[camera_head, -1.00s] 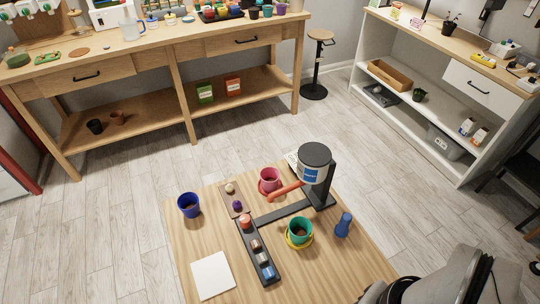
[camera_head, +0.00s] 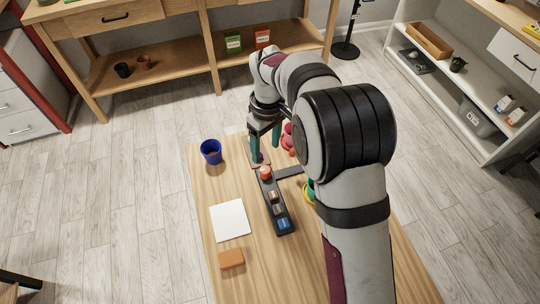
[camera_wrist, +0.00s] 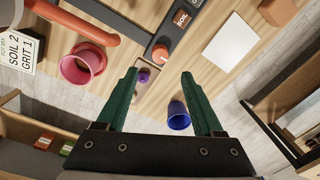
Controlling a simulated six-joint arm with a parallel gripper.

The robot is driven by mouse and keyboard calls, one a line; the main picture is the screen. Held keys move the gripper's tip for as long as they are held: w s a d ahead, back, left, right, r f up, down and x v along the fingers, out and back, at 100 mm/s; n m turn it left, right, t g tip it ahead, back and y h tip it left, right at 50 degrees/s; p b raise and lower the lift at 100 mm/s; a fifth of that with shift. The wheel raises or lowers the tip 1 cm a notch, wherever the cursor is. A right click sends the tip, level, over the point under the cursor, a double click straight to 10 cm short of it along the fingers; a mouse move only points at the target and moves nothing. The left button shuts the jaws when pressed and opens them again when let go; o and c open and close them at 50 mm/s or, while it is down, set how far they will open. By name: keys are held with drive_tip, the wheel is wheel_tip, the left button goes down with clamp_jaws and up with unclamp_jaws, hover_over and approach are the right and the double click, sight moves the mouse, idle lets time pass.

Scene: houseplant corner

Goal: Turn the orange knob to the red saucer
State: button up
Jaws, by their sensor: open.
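The orange knob (camera_head: 264,172) sits at the far end of the black panel (camera_head: 283,225); in the wrist view the knob (camera_wrist: 160,54) is beyond my fingertips. The red saucer (camera_wrist: 80,75) lies under a red pot (camera_wrist: 88,60), left of my fingers in the wrist view. In the head view the red pot (camera_head: 287,138) is partly hidden by my arm. My gripper (camera_head: 264,156) points down near the far edge of the table, close to the knob. Its green fingers (camera_wrist: 160,73) are apart, with nothing held between them.
A purple knob-like piece (camera_wrist: 144,75) is near my left fingertip. A blue pot (camera_head: 211,151) stands left of my gripper. A yellow saucer (camera_head: 308,198) is partly hidden by my arm. A white pad (camera_head: 229,220) and orange block (camera_head: 231,258) lie nearer; a red bar (camera_wrist: 75,22) overhangs.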

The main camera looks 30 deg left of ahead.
sight(266, 169)
wheel_tip(266, 169, down, 9)
drive_tip(key=shift+s+f, duration=0.15)
clamp_jaws()
idle(0.4)
